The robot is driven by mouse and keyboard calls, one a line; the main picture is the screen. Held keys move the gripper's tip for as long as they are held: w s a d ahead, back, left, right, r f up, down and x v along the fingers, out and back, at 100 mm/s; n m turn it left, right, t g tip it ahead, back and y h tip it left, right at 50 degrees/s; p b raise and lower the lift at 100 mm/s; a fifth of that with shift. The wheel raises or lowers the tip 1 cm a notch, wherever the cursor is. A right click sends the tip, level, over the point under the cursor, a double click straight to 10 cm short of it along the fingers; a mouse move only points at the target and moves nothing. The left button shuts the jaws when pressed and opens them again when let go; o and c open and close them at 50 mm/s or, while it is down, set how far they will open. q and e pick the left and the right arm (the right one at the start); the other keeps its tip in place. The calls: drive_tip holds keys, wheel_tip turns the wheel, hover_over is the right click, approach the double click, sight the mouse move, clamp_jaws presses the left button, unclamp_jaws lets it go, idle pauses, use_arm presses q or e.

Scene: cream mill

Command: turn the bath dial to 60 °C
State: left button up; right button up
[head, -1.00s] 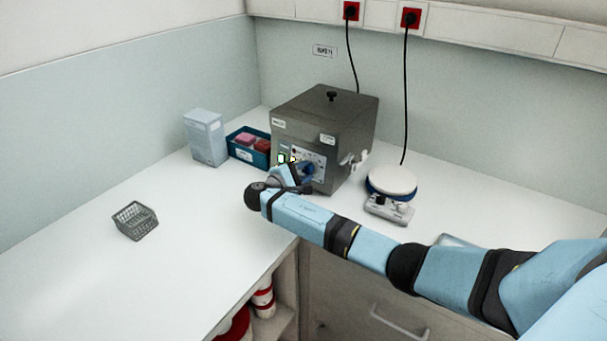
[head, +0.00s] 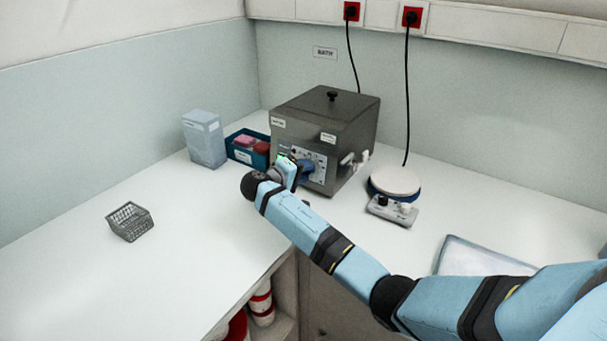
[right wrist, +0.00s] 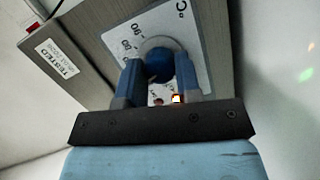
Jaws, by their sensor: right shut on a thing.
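The grey metal bath (head: 350,135) with its black-knobbed lid stands at the back corner of the bench. Its pale control panel (head: 318,160) faces me. My right gripper (head: 305,170) is at this panel, shut on the blue dial (right wrist: 159,64). In the right wrist view the two fingers sit on either side of the dial, and a scale with °C surrounds it. The scale shows tilted and partly covered, so I cannot read the setting. My left gripper is not in view.
A blue tray (head: 232,152) with red and pink items and a pale box (head: 205,138) stand left of the bath. A hotplate-like device (head: 396,186) stands to its right. A wire basket (head: 130,221) sits at the left. The bench front left is clear.

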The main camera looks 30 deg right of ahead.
idle(0.6)
drive_tip(key=o, duration=0.9)
drive_tip(key=shift+a, duration=0.1)
drive_tip(key=v, duration=1.3)
drive_tip(key=shift+s+a+r+b, duration=0.1)
drive_tip(key=shift+a+r+b, duration=0.1)
drive_tip(key=shift+a+b, duration=0.15)
drive_tip(key=shift+s+f, duration=0.1)
